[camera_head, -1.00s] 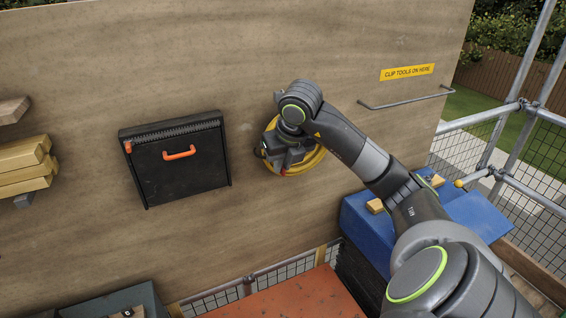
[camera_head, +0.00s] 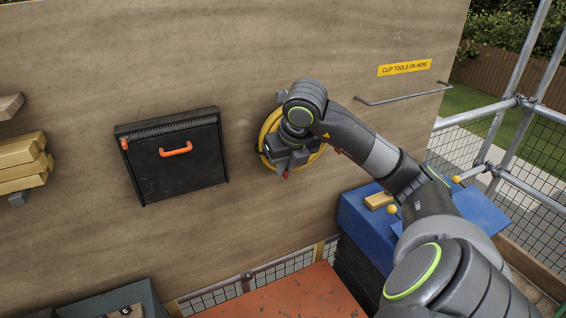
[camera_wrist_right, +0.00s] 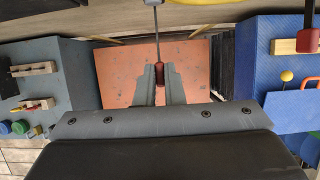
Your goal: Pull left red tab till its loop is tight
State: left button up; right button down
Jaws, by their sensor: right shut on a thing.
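A yellow coil (camera_head: 267,133) hangs on the wooden wall, partly hidden by my right arm. My right gripper (camera_wrist_right: 161,76) is shut on a red tab (camera_wrist_right: 159,70) at the end of a thin grey cord (camera_wrist_right: 156,30). In the wrist view the cord runs straight up from the tab. In the head view this gripper (camera_head: 286,163) is in front of the coil's lower part. A second red tab (camera_wrist_right: 308,41) hangs on a dark strap at the right of the wrist view, apart from the gripper. The loop around the coil is hidden. My left gripper is not in view.
A black case (camera_head: 175,165) with an orange handle is on the wall to the left. A metal rail (camera_head: 405,96) is to the right, under a yellow sign. A blue box (camera_head: 356,218) stands at lower right. An orange-red surface (camera_head: 285,297) lies below.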

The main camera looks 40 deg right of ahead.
jog(key=shift+s+a, duration=0.1)
jog(key=shift+s, duration=0.3)
jog(key=c, duration=1)
grip_release()
jog(key=shift+o, duration=0.2)
jog(key=shift+s, duration=0.1)
jog(key=s, duration=0.2)
jog(key=s+a, duration=0.2)
jog(key=s, duration=0.1)
jog(key=shift+s, duration=0.3)
